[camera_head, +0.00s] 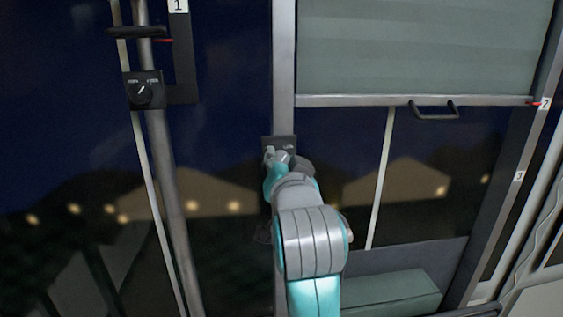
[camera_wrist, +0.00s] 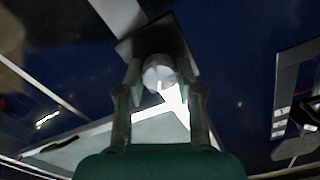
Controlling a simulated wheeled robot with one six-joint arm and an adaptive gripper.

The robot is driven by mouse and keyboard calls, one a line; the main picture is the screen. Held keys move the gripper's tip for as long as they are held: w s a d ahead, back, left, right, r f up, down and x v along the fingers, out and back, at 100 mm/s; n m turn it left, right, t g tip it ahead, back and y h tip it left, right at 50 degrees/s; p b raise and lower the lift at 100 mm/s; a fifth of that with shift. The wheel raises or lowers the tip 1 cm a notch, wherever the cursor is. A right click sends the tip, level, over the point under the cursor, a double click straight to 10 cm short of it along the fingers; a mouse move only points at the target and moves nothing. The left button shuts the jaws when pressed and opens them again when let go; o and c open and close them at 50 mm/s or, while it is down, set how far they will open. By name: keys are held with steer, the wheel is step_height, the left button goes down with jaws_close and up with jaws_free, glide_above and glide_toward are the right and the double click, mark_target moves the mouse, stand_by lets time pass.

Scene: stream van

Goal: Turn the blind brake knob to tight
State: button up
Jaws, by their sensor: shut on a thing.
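The blind brake knob (camera_wrist: 160,74) is a pale round knob on a dark square plate (camera_wrist: 138,44). In the wrist view my gripper (camera_wrist: 160,82) has one finger on each side of the knob and is shut on it. In the head view the plate (camera_head: 270,143) is on the grey window post, and my gripper (camera_head: 280,158) reaches up to it. My gripper and arm hide most of the knob there. The plate's markings and the knob's setting are too small and blurred to read.
A second dark plate with a black knob (camera_head: 143,93) is on the left post, below a dark handle (camera_head: 137,32). A grey-green blind (camera_head: 420,45) covers the upper right window, with a pull handle (camera_head: 434,111) on its bottom bar. A green bench (camera_head: 395,298) stands below.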

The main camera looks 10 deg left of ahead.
steer(key=shift+m, duration=1.1)
steer(key=o, duration=1.2)
steer(key=shift+c, duration=0.2)
steer(key=v, duration=1.2)
